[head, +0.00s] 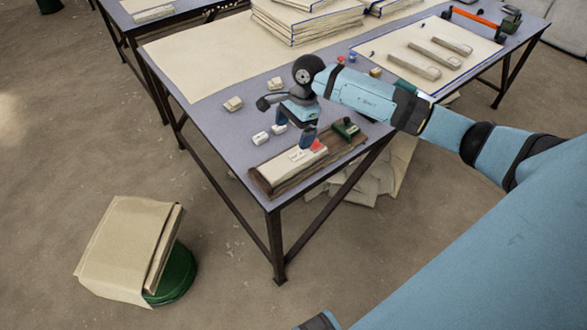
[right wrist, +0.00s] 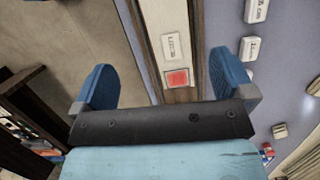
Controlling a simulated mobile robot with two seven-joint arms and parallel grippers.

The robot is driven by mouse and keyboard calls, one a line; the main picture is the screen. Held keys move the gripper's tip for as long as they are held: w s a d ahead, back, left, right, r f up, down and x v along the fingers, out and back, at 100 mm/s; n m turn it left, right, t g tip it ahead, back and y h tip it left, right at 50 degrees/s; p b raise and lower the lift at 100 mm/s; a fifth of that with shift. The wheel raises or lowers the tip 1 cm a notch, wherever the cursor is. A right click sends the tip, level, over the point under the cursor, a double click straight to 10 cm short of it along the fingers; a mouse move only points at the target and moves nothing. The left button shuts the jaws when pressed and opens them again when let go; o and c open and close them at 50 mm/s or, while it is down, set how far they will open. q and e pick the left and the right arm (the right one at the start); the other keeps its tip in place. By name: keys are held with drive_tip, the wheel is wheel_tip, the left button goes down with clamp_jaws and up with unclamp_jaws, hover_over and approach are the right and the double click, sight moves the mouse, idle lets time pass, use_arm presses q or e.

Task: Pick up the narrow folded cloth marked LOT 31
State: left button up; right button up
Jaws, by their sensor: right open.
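The narrow folded cream cloth (head: 283,171) lies flat along a brown wooden board (head: 262,184) at the table's front corner. In the right wrist view the cloth (right wrist: 160,14) carries a white label (right wrist: 174,46), whose print is too small to read surely, and a red square (right wrist: 179,78). My right gripper (head: 308,138) is over the red end of the cloth, pointing down. In the wrist view the open fingers (right wrist: 163,77) stand either side of the cloth, with nothing gripped. I cannot tell whether they touch it. My left gripper is not in view.
Small labelled cream blocks (head: 261,138) lie on the grey table (head: 215,122) beside the board. A green object (head: 346,128) sits near the board's far end. Stacked cloths (head: 300,24) and a panel with several narrow pieces (head: 375,42) lie farther back.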

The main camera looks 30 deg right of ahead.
sight(294, 160)
drive_tip(key=w+d+h, duration=0.1)
drive_tip(key=d+h, duration=0.2)
drive_tip(key=d, duration=0.3)
drive_tip(key=shift+n, duration=0.3)
drive_tip(key=f, duration=0.6)
drive_tip(key=shift+w+f+b, duration=0.15)
drive_tip(key=shift+w+b, duration=0.1)
drive_tip(key=shift+b, duration=0.1)
drive_tip(key=shift+d+f, duration=0.1)
drive_tip(key=shift+f, duration=2.75)
drive_tip(key=c, duration=1)
